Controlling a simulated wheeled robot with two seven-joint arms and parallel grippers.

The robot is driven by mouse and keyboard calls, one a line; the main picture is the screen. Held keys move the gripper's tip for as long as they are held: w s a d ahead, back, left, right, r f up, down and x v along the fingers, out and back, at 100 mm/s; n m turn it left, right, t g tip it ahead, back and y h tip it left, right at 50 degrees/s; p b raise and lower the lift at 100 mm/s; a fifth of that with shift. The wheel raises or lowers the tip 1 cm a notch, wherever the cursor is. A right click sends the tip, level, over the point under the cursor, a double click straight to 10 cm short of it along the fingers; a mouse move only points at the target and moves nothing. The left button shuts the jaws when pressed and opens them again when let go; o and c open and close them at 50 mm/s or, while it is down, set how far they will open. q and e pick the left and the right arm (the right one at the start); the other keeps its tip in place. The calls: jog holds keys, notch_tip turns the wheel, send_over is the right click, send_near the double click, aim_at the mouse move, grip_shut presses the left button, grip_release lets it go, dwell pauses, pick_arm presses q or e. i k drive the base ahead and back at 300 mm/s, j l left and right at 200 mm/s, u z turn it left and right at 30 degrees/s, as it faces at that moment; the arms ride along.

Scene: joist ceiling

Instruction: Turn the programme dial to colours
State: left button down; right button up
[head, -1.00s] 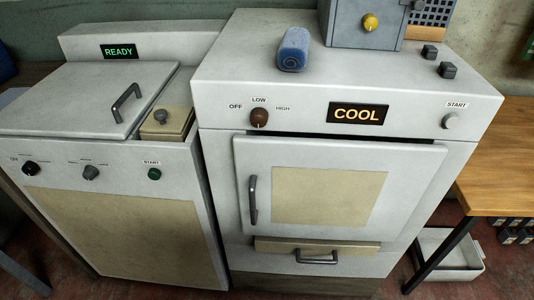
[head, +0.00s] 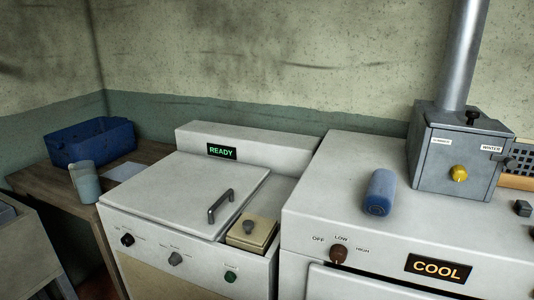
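A white top-lid machine (head: 150,206) with a green READY display (head: 222,151) stands left of centre. Its front panel carries a black dial (head: 127,239), a grey dial (head: 176,259) and a green START button (head: 231,276). The labels around both dials are too small to read, so I cannot tell which is the programme dial or where it points. The lid is shut, with a dark handle (head: 221,206) on it. Neither of my grippers is in view.
A white machine at right has a brown dial (head: 339,254), a COOL display (head: 438,268) and a blue roll (head: 380,192) on top. A grey box (head: 440,160) with a pipe stands behind. At left, a wooden table (head: 35,182) holds a blue crate (head: 92,142) and a cup (head: 86,182).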

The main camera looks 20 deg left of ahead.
aim_at(128, 240)
jog(key=u, duration=1.6)
